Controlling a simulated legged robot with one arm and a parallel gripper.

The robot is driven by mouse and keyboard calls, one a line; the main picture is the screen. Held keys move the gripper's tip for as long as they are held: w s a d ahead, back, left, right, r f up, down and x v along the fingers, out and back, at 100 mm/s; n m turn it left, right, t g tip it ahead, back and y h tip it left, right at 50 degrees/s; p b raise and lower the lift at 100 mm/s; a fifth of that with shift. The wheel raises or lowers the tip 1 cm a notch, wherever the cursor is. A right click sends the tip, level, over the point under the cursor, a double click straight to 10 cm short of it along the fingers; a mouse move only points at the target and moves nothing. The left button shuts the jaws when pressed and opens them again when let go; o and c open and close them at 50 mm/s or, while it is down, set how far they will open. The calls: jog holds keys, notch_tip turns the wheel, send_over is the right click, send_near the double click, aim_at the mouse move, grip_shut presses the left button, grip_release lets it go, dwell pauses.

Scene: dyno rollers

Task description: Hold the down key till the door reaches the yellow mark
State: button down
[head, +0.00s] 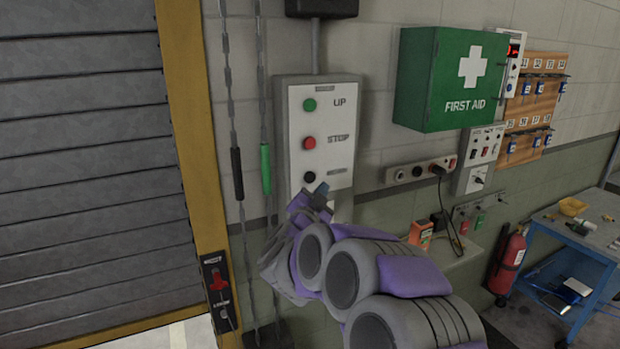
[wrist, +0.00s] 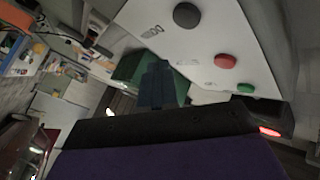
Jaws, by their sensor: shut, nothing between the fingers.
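The control box (head: 350,95) on the wall has a green UP button (head: 309,105), a red STOP button (head: 309,143) and a black lowest button (head: 309,178), whose label is too blurred to read. My gripper (head: 320,190) is shut and empty, its tip just below and right of the black button in the head view. In the wrist view the fingertips (wrist: 153,66) look apart from the black button (wrist: 187,15). The grey slatted door (head: 90,170) fills the left of the head view, its lower part near the picture's bottom. I cannot make out a separate yellow mark.
A yellow door post (head: 190,130) stands left of the box, with hanging chains (head: 236,170) between. Right of the box are a green first aid cabinet (head: 450,80), a socket strip (head: 425,170), a red extinguisher (head: 507,264) and a blue cart (head: 575,245).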

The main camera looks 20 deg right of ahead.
aim_at(310, 177)
jog(key=w+p, duration=0.1)
jog(key=w, duration=0.3)
jog(key=shift+w+a, duration=0.1)
dwell(1.9)
jog(key=shift+w+p, duration=0.35)
jog(key=shift+p, duration=0.1)
jog(key=shift+w+r, duration=0.1)
jog(key=shift+w, duration=0.25)
dwell(0.5)
jog(key=shift+s, duration=0.15)
dwell(1.3)
jog(key=shift+s, duration=0.65)
